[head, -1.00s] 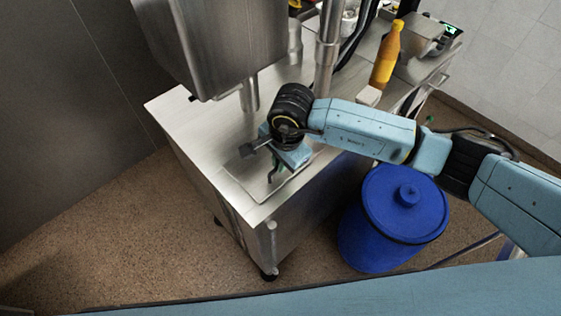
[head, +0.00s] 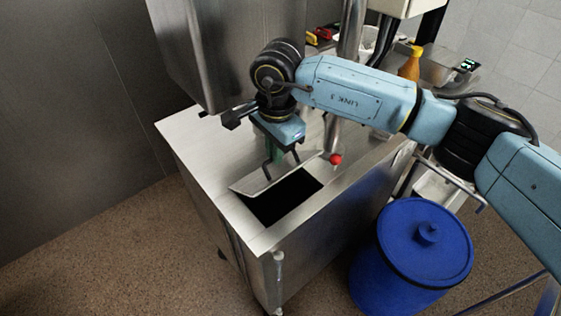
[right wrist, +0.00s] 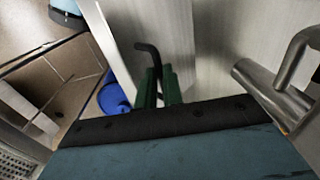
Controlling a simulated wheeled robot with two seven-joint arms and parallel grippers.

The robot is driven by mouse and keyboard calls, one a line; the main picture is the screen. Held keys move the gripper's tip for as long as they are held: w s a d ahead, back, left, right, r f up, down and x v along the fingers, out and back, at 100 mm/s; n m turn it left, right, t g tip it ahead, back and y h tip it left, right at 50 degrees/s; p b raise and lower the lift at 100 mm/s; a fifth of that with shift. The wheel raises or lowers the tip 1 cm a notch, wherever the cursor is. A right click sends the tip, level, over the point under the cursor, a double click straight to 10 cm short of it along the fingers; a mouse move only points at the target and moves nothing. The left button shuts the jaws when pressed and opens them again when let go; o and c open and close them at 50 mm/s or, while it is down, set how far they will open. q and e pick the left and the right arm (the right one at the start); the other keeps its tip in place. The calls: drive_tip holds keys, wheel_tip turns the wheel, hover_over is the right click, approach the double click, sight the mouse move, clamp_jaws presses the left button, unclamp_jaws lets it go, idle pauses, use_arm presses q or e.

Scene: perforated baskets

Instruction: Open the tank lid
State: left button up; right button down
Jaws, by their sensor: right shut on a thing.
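The steel tank (head: 190,140) has a rectangular lid (head: 252,184) in its top. The lid is tilted up, and a dark opening (head: 285,198) shows beside it. My right gripper (head: 275,156) is above the lid, shut on its dark bent handle. In the right wrist view, the green fingers of my right gripper (right wrist: 160,88) close around the black handle (right wrist: 150,52). My arm partly hides the handle in the head view. My left gripper is not in view.
A blue barrel (head: 420,250) with a knobbed lid stands on the floor at the right. A large steel housing (head: 225,50) rises behind the opening. A red knob (head: 336,159), an orange bottle (head: 411,65) and a scale (head: 445,65) are further right. Floor at the left is clear.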

drive_tip(key=shift+w+a+f, duration=0.1)
drive_tip(key=shift+a+f, duration=0.05)
drive_tip(key=shift+f, duration=0.15)
drive_tip(key=c, duration=1.9)
unclamp_jaws()
drive_tip(key=o, duration=0.4)
drive_tip(key=shift+w+a+f, duration=0.1)
drive_tip(key=shift+w+a, duration=0.1)
drive_tip(key=shift+w, duration=0.15)
drive_tip(key=shift+s+d+r, duration=0.15)
drive_tip(key=shift+s+r, duration=0.05)
drive_tip(key=shift+w+r, duration=0.1)
drive_tip(key=shift+r, duration=0.05)
drive_tip(key=shift+r, duration=0.35)
drive_tip(key=r, duration=0.4)
drive_tip(key=r+b, duration=0.1)
drive_tip(key=r, duration=0.3)
drive_tip(key=s+r, duration=0.1)
drive_tip(key=r, duration=0.3)
drive_tip(key=shift+d+r, duration=0.2)
drive_tip(key=shift+d, duration=0.1)
